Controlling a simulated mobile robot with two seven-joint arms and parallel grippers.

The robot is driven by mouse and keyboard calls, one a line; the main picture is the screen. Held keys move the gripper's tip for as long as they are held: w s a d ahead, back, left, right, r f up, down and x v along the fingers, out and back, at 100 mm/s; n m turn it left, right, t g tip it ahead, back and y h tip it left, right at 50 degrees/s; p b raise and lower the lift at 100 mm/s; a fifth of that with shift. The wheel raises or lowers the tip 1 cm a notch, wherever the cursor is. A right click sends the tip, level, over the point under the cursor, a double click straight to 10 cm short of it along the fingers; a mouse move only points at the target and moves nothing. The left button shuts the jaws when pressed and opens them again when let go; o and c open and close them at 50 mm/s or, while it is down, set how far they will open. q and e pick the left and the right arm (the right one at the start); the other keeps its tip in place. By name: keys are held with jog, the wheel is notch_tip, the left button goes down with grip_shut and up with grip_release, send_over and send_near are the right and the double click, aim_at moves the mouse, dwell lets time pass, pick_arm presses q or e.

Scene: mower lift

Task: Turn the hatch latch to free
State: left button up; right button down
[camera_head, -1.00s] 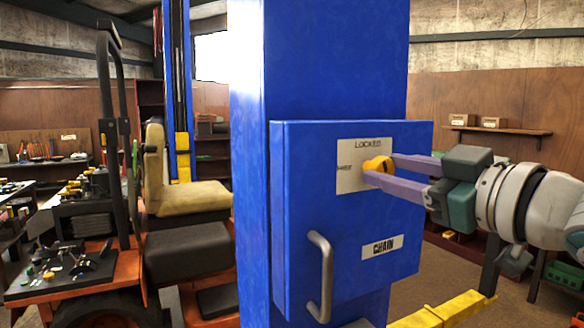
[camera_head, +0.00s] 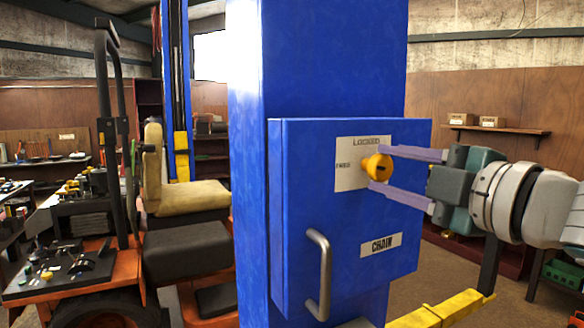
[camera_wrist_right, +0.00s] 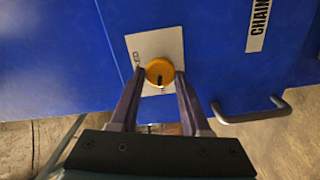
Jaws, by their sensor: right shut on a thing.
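The hatch latch is a yellow round knob (camera_head: 376,168) on a white label plate (camera_head: 350,183) on the blue hatch door (camera_head: 300,190). The plate reads LOCKED at the top, with a smaller word at its left that looks like FREE. My right gripper (camera_head: 376,169) reaches in from the right, its purple fingers shut on the knob, one above and one below. In the right wrist view the knob (camera_wrist_right: 159,73) sits between the two fingertips. A dark mark shows on its face; which word it points to I cannot tell. My left gripper is not in view.
A grey bar handle (camera_head: 319,275) and a CHAIN label (camera_head: 381,245) are on the door below the latch. The door is on a blue column (camera_head: 335,60). A yellow beam (camera_head: 440,310) lies low at the right. An orange mower with a tan seat (camera_head: 185,197) stands at the left.

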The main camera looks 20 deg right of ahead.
jog(key=shift+n, duration=1.6)
jog(key=shift+c, duration=1.9)
grip_release()
jog(key=shift+f, duration=0.1)
jog(key=shift+s+f, duration=0.1)
jog(key=shift+s, duration=0.15)
jog(key=s+b, duration=0.4)
jog(key=s, duration=0.5)
jog(key=shift+s+d, duration=0.2)
jog(key=shift+d, duration=0.15)
